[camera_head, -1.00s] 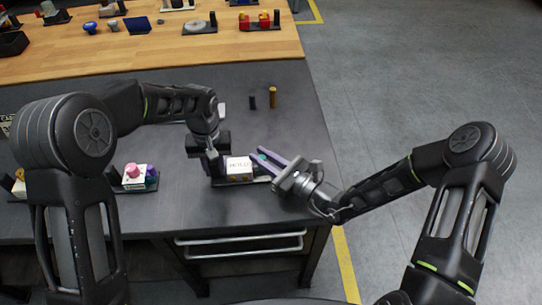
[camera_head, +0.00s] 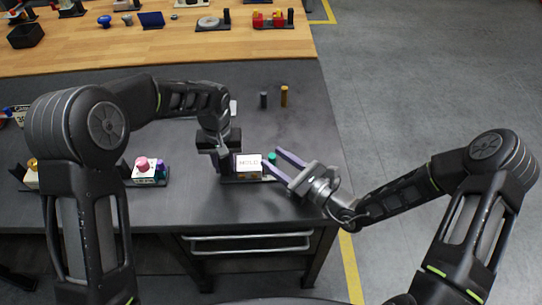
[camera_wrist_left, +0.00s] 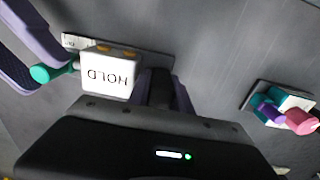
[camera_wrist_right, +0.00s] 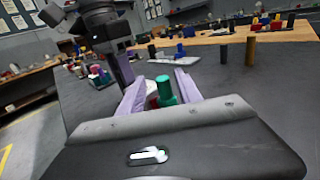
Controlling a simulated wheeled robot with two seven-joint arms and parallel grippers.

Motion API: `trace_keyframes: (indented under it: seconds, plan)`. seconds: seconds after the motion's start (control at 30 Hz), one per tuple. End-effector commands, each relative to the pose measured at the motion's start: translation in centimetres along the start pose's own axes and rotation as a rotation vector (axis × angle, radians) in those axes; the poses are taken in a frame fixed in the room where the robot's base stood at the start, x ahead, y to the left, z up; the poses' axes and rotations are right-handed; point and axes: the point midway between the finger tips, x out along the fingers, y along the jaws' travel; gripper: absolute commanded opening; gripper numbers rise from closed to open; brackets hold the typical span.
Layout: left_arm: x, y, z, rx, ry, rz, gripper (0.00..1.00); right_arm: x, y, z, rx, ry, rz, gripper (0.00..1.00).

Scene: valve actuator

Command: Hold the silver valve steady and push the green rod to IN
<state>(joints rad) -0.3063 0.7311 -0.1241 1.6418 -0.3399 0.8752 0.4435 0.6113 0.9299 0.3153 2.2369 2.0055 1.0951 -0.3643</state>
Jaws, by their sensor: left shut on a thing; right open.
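The valve is a pale box (camera_head: 248,166) marked HOLD, on a dark base near the front edge of the grey bench. It also shows in the left wrist view (camera_wrist_left: 110,75). My left gripper (camera_head: 224,166) is shut on the valve from its left side; the contact is partly hidden. The green rod (camera_head: 272,157) sticks out of the valve's right side and ends in a round green head (camera_wrist_left: 41,74). My right gripper (camera_wrist_right: 158,82) is open, its purple fingers spread either side of the green rod without visibly gripping it. A small label beside the valve is unreadable.
A pink-knobbed device (camera_head: 147,170) stands to the left on the bench. Two short posts, one dark (camera_head: 263,100) and one brass (camera_head: 284,96), stand behind the valve. The wooden table (camera_head: 180,55) at the back holds several parts. The grey bench right of the posts is clear.

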Motion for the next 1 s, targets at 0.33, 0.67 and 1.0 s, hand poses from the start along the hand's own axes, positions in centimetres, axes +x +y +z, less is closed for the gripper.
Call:
trace_keyframes:
  seconds: [0.33, 0.67, 1.0]
  plan:
    - [0.6, 0.1, 0.5, 0.001, -0.014, -0.001, 0.0, -7.1, 0.0, 0.0, 0.001, 0.0, -0.003, 0.41]
    - [0.6, 0.1, 0.5, 0.001, -0.014, -0.001, 0.0, -9.7, 0.2, 0.0, 0.0, -0.002, 0.002, 0.41]
    - [0.6, 0.1, 0.5, 0.001, -0.014, 0.0, 0.29, -9.7, 0.2, 0.0, 0.0, -0.002, 0.002, 0.41]
